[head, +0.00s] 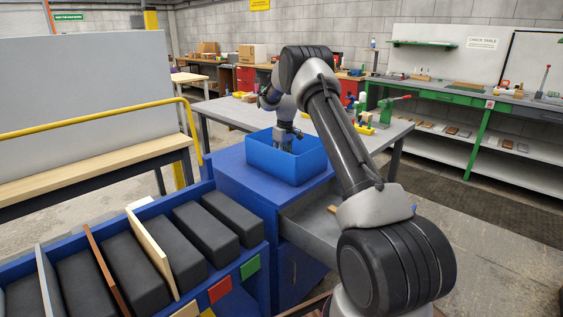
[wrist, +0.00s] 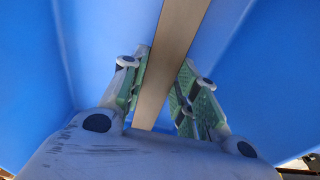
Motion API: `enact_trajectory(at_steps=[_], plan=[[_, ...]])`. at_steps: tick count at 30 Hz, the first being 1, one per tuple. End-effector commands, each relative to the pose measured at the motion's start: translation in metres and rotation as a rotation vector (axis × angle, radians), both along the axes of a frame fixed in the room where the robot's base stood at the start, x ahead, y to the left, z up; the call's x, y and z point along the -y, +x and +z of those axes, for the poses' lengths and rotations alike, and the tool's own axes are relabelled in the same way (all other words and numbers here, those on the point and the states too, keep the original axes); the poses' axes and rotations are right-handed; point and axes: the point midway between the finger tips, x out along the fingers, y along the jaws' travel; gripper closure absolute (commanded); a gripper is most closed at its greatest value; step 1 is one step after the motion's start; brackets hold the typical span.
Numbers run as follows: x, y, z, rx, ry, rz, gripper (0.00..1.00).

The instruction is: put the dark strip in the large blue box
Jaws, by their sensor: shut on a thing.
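The large blue box (head: 293,169) stands open on a blue cabinet. My gripper (head: 284,138) reaches down into the box from above, and its lower end is partly hidden by the near wall. In the wrist view, my gripper (wrist: 164,75) is shut on a strip (wrist: 182,25), with one green-padded finger on each side. The strip's visible face looks tan-brown rather than dark. Blue box walls (wrist: 108,30) surround the strip and fingers. I cannot tell whether the strip touches the box floor. The strip cannot be made out in the head view.
A blue rack (head: 262,246) at the lower left holds several dark blocks with a pale board (head: 152,252), a brown board (head: 102,270) and a grey board (head: 46,282) between them. A grey table (head: 230,112) stands behind the box. An open drawer (head: 312,232) is below right.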

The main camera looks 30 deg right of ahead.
Motion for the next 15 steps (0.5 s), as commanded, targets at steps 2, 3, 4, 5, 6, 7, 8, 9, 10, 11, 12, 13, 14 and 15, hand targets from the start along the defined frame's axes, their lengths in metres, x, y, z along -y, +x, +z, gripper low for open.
enact_trajectory(at_steps=[2,3,4,5,6,7,8,9,10,11,12,13,14,15], plan=[[0.000,0.000,-0.014,-0.001,0.001,0.000,0.95],[0.000,0.000,-0.018,-0.001,0.000,0.000,0.95],[0.000,0.000,-0.019,0.000,0.000,0.000,0.95],[0.000,0.000,-0.019,0.001,-0.001,0.000,0.95],[0.000,0.000,-0.019,0.001,-0.001,0.000,0.95],[0.000,0.000,-0.019,0.001,-0.001,0.000,0.95],[0.000,0.000,-0.019,0.001,-0.001,0.000,0.95],[0.000,0.000,-0.019,0.001,-0.001,0.000,0.95],[0.000,0.000,-0.019,0.001,-0.001,0.000,0.95],[0.000,0.000,-0.019,0.001,-0.001,0.000,0.95],[0.000,0.000,-0.020,0.000,0.000,0.000,0.95],[0.000,0.000,-0.021,0.000,0.000,0.000,0.95],[0.000,0.000,-0.022,0.000,0.000,0.000,0.95],[0.000,0.000,-0.022,0.001,-0.001,0.000,0.63]])
